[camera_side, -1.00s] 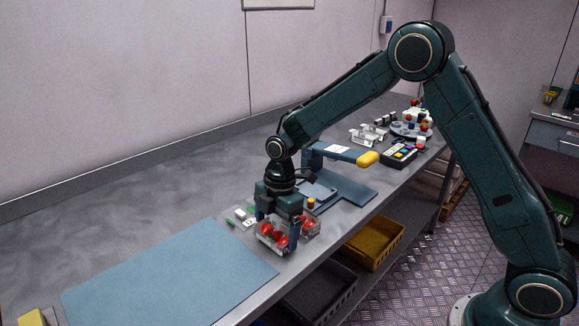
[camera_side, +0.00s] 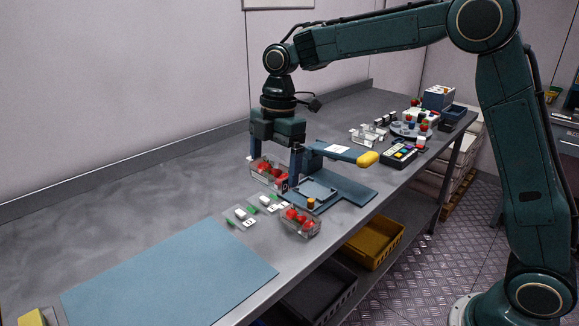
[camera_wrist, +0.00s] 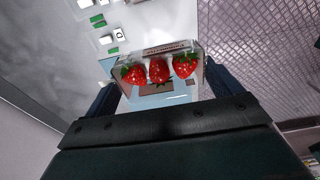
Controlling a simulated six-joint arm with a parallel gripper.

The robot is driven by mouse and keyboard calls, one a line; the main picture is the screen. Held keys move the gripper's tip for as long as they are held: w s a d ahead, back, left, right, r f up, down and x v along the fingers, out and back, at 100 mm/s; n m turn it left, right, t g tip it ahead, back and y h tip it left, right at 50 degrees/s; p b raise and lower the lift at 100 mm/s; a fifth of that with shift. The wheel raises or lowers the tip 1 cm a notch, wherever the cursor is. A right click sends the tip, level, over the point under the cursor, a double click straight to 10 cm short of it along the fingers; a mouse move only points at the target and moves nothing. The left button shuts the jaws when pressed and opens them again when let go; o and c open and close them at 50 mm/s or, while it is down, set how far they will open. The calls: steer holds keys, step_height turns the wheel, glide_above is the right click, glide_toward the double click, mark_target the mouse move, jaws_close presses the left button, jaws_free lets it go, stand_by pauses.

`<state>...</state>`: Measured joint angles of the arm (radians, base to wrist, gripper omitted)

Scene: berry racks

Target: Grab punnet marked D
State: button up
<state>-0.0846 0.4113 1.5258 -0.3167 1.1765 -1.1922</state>
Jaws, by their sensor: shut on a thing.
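My gripper (camera_side: 273,172) is shut on a clear punnet of red strawberries (camera_side: 264,171), with one finger at each end. The held punnet looks raised above the bench. In the wrist view this punnet (camera_wrist: 158,72) sits between my fingers, with three strawberries showing; the print on its edge is too small to read. A second clear punnet of strawberries (camera_side: 300,222) stands on the bench, lower and to the right of my gripper. I cannot read a letter D on either punnet.
Small white and green marked pieces (camera_side: 240,217) lie left of the standing punnet. A blue-grey stand with a yellow-ended lever (camera_side: 367,159) is close to my gripper's right. A blue mat (camera_side: 170,280) lies bare at the front. Bins (camera_side: 374,242) sit below the bench.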

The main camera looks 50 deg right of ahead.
steer(key=shift+r, duration=1.3)
